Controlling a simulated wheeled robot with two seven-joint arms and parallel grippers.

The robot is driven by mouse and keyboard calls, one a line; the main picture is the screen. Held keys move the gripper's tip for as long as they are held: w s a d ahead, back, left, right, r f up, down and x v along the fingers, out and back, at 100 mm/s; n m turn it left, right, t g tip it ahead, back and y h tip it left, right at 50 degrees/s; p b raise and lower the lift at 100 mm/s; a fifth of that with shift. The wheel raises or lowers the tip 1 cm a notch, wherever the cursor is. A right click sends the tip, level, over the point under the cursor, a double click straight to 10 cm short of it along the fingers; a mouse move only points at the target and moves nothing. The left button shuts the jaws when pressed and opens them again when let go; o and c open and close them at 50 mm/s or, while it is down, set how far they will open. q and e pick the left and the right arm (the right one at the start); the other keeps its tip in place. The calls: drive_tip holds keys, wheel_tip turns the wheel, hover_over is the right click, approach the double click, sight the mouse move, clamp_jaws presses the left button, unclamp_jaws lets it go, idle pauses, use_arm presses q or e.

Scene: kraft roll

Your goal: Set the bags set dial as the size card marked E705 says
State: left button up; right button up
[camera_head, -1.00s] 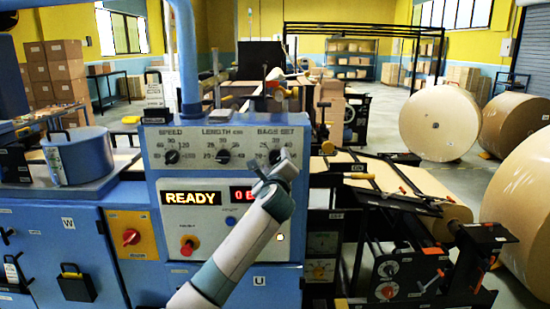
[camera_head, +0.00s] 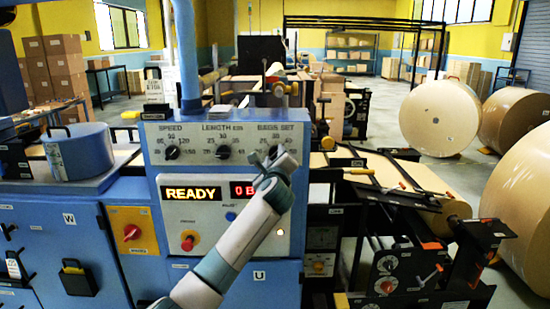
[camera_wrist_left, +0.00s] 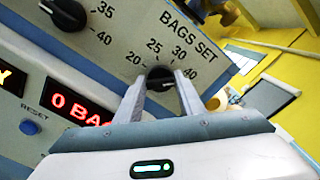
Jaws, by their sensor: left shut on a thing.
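The bags set dial (camera_wrist_left: 160,75) is a black knob on the grey control panel. In the left wrist view it sits between the fingertips of my left gripper (camera_wrist_left: 160,84), which is shut on it. The numbers 20, 25, 30 and 40 show around it; its pointer cannot be read clearly. In the head view my left gripper (camera_head: 273,160) covers most of the dial, under the BAGS SET label. My right gripper is not in view.
The length dial (camera_head: 223,152) and speed dial (camera_head: 172,152) sit left of the gripper. Below are a lit READY display (camera_head: 193,194), a red count display (camera_head: 243,190) and a red knob (camera_head: 188,243). Large paper rolls (camera_head: 441,115) stand at right.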

use_arm(q)
drive_tip(key=shift+f, duration=0.1)
drive_tip(key=n+b, duration=0.3)
drive_tip(key=n, duration=0.1)
drive_tip(key=shift+f+n, duration=0.15)
drive_tip(key=shift+n, duration=0.25)
drive_tip(key=shift+n+b, duration=1.35)
drive_tip(key=shift+n, duration=0.65)
drive_tip(key=o, duration=1)
drive_tip(key=shift+a, duration=0.1)
drive_tip(key=shift+o, duration=0.2)
drive_tip(key=shift+s, duration=0.1)
